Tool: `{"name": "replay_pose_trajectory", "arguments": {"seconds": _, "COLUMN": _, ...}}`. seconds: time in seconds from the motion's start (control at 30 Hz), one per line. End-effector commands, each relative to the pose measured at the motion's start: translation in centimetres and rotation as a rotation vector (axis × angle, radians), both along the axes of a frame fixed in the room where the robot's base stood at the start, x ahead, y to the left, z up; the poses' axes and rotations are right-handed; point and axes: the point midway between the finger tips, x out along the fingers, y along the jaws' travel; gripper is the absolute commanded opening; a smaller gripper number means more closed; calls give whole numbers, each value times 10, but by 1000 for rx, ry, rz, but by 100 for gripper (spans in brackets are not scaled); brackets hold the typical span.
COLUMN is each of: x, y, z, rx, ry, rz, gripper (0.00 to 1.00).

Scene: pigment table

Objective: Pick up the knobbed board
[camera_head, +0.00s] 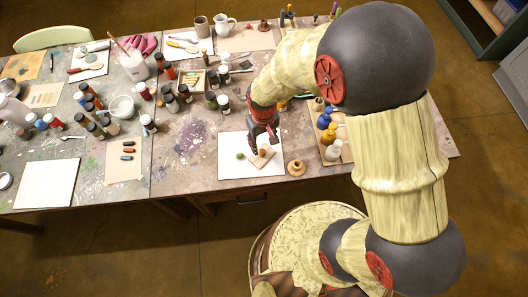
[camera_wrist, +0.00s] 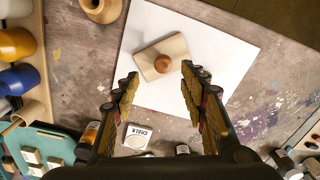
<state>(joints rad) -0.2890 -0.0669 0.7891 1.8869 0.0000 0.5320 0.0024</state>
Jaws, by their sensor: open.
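The knobbed board is a small pale wooden board (camera_wrist: 150,62) with a round brown knob (camera_wrist: 163,64) on top. It lies on a white sheet (camera_wrist: 205,45) on the table. In the head view the board (camera_head: 262,160) sits near the table's front edge, partly hidden by my gripper. My gripper (camera_wrist: 160,82) is open and empty, its two fingers apart. In the wrist view the knob shows between and just beyond the fingertips. I cannot tell how high the fingertips are above the board. In the head view my gripper (camera_head: 262,146) hangs over the sheet.
A turned wooden piece (camera_head: 296,168) stands right of the sheet. A wooden rack of blue, yellow and white pots (camera_head: 333,153) is farther right. Dark bottles (camera_head: 223,104) stand behind.

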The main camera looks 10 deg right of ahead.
Motion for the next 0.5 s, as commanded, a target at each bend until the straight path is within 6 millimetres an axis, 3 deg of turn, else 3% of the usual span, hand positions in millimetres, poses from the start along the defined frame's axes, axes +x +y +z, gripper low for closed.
{"name": "replay_pose_trajectory", "arguments": {"seconds": 0.5, "x": -5, "y": 4, "z": -59, "rx": -1, "ry": 2, "rz": 0, "gripper": 43}}
